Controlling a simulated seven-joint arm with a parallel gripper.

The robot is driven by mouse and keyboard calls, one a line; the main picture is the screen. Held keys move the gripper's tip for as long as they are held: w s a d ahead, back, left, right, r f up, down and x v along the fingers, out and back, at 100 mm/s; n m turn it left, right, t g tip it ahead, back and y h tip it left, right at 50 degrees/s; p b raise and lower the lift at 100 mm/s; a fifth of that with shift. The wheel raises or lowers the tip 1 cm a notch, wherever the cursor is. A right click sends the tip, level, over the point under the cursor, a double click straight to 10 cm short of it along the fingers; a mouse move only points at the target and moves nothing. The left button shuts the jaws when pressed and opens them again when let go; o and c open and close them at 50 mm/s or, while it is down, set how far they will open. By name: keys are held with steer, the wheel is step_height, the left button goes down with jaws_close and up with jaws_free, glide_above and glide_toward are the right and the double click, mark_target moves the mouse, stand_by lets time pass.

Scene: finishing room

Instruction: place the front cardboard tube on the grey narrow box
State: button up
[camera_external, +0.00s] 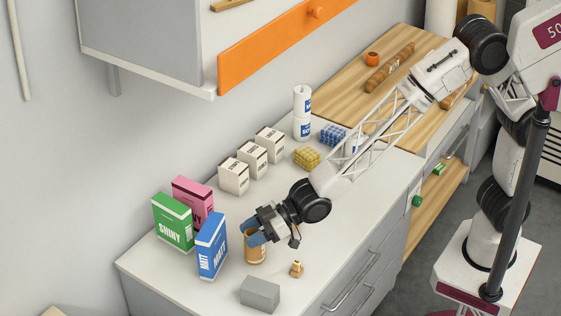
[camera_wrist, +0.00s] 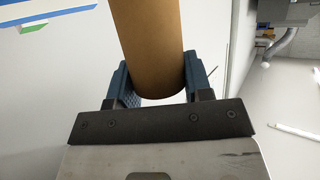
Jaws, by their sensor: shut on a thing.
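The brown cardboard tube (camera_external: 257,255) stands roughly upright near the front of the white counter. My gripper (camera_external: 257,236) is shut on it, with blue fingers around its upper part. In the wrist view the tube (camera_wrist: 150,45) fills the gap between the two fingers (camera_wrist: 160,82). I cannot tell whether the tube's lower end touches the counter. The grey narrow box (camera_external: 260,294) lies on the counter in front of the tube, apart from it, with a bare top.
A blue box (camera_external: 211,247), a green box (camera_external: 173,222) and a pink box (camera_external: 193,196) stand left of the tube. A small wooden figure (camera_external: 297,269) stands right of the grey box. White cartons (camera_external: 234,177) stand further back. The counter (camera_external: 330,215) is clear to the right.

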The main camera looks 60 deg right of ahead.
steer(key=s, duration=0.1)
steer(key=s+a, duration=0.2)
steer(key=shift+s+f, duration=0.2)
steer(key=shift+f, duration=0.1)
steer(key=shift+g, duration=0.3)
steer(key=shift+f, duration=2)
steer(key=shift+f, duration=2)
steer(key=shift+f, duration=0.15)
steer(key=o, duration=0.9)
